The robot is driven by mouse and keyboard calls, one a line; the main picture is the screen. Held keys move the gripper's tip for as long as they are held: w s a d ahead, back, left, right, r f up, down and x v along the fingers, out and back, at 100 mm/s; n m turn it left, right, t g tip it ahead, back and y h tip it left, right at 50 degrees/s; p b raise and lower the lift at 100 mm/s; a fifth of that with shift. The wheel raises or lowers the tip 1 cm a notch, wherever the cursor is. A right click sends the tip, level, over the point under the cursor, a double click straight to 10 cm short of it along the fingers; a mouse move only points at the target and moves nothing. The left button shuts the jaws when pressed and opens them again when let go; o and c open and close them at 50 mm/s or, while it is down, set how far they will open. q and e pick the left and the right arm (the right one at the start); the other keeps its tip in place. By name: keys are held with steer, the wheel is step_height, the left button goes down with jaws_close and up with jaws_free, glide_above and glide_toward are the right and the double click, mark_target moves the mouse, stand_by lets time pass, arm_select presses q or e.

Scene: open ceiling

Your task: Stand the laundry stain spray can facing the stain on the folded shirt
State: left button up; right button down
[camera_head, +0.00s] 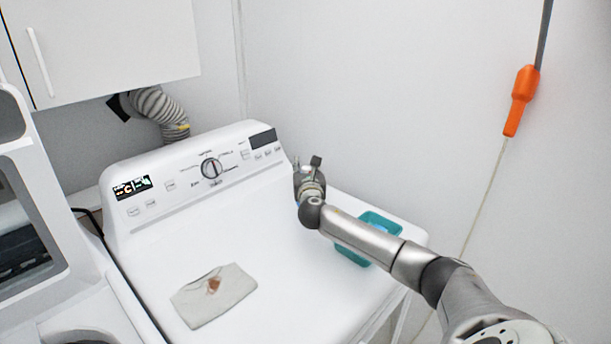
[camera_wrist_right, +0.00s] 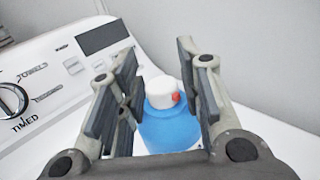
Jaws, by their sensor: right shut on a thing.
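The folded shirt (camera_head: 193,308), pale grey, lies flat near the front of the white machine top. A reddish-brown stain (camera_head: 214,286) shows near its upper middle. My right gripper (camera_head: 309,172) is over the back right of the top, by the control panel and well away from the shirt. In the right wrist view it is shut on the spray can (camera_wrist_right: 168,132), blue with a white cap and a small red nozzle pointing to the picture's right. My left gripper is out of view.
A teal bin (camera_head: 350,254) with something blue inside stands at the right of the machine top, partly behind my right arm. The control panel (camera_head: 180,178) rises along the back. The top between shirt and gripper is clear.

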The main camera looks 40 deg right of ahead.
steer(key=s+a+r+b, duration=0.2)
steer(key=s+a+r, duration=0.5)
steer(key=s+r, duration=0.3)
steer(key=s+a+f+n+t+y, duration=0.1)
steer(key=s+a+n+y, duration=0.1)
steer(key=a, duration=0.8)
steer(key=s+a+f+n+t+y, duration=0.1)
steer(key=a+y, duration=0.4)
steer(key=a, duration=0.6)
steer(key=s+a+f+n+t+y, duration=0.1)
steer(key=s+a+n+t+y, duration=0.1)
steer(key=a, duration=0.9)
steer(key=s+n+y, duration=0.1)
steer(key=n+y, duration=0.1)
steer(key=shift+s+f+n, duration=0.25)
steer(key=shift+s+n, duration=0.05)
steer(key=shift+s, duration=0.1)
